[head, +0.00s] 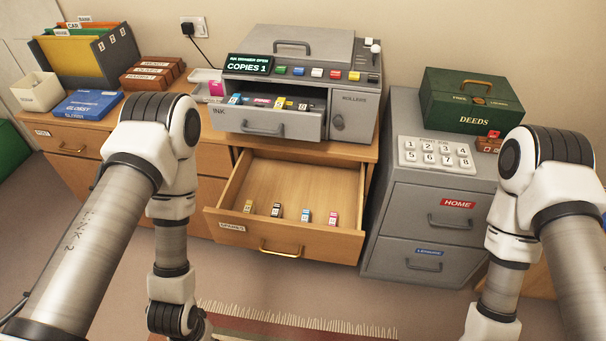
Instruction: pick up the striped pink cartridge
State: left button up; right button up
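A small pink cartridge (333,218) stands at the right end of a loose row in the open wooden drawer (284,182). It seems to carry a pale label or bands; stripes are too small to be sure of. Another pink piece (262,101) shows among cartridges in the copier's open ink tray (262,125). Both my arms reach down past the bottom of the head view, and neither gripper shows.
The grey copier (290,50) stands above the drawer, its display reading "INK DRAWER OPEN, COPIES 1". A grey filing cabinet (415,215) with a number pad (436,153) and green deeds box (465,100) stands right. A fringed rug (300,325) lies in front. The drawer is mostly bare.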

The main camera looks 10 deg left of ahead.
aim_at(332, 222)
jog(key=j+z, duration=0.2)
jog(key=z, duration=0.25)
jog(key=j+z, duration=0.2)
jog(key=z, duration=0.25)
jog(key=j+z, duration=0.15)
jog(key=z, duration=0.3)
jog(key=k+j+z, duration=0.25)
jog(key=k+j, duration=0.2)
jog(key=j, duration=0.25)
jog(key=k+j+z, duration=0.2)
jog(key=k+j, duration=0.3)
jog(key=i+j, duration=0.35)
jog(key=i, duration=0.15)
